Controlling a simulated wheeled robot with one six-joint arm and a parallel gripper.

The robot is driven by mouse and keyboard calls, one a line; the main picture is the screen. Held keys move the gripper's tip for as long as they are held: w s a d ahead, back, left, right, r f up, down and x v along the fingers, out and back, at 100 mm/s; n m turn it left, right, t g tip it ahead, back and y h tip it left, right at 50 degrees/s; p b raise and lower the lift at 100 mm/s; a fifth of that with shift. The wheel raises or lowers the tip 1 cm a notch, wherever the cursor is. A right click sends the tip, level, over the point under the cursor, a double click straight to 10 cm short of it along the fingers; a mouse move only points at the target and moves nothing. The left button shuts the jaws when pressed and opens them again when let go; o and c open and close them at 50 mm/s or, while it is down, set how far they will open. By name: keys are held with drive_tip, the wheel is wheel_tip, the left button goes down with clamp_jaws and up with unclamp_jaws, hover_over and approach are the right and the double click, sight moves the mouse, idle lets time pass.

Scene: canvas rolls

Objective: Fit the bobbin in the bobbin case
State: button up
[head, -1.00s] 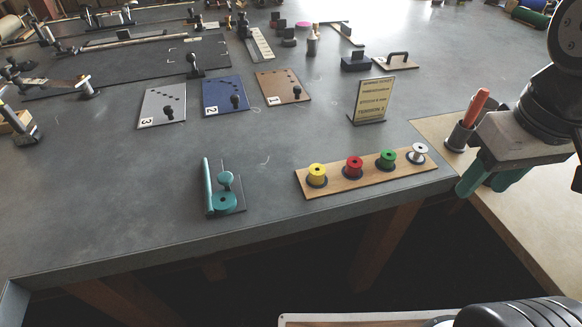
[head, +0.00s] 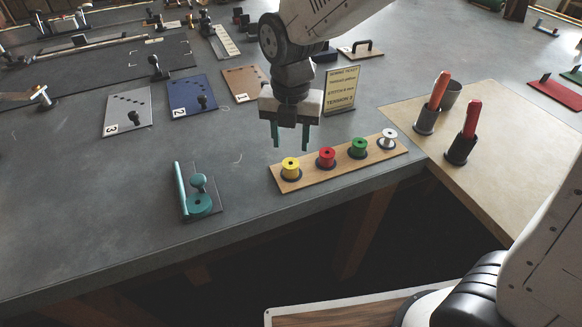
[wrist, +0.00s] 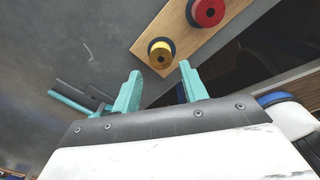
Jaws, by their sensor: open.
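A wooden strip (head: 308,178) holds a row of bobbins: yellow (head: 290,167), red (head: 326,156), green (head: 358,147) and white (head: 389,137). The teal bobbin case (head: 200,204) sits on a dark plate to the left of the strip, beside a teal upright. My gripper (head: 290,140) is open and empty, fingers pointing down, above the table behind the yellow bobbin. In the wrist view, the yellow bobbin (wrist: 161,54) shows just beyond the space between the teal fingertips (wrist: 160,72), and the red bobbin (wrist: 206,10) is at the top.
A sign reading "TENSION 2" (head: 341,90) stands behind the strip. Numbered plates 3 (head: 127,108), 2 (head: 192,95) and 1 (head: 243,82) lie farther back. Red-handled tools in holders (head: 462,146) stand on the light board at right. The table's front edge is close to the strip.

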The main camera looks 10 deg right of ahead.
sight(290, 163)
wheel_tip(290, 163, down, 7)
drive_tip(key=shift+s+f, duration=0.1)
drive_tip(key=shift+f, duration=0.05)
drive_tip(key=c, duration=0.8)
drive_tip(key=shift+o, duration=0.2)
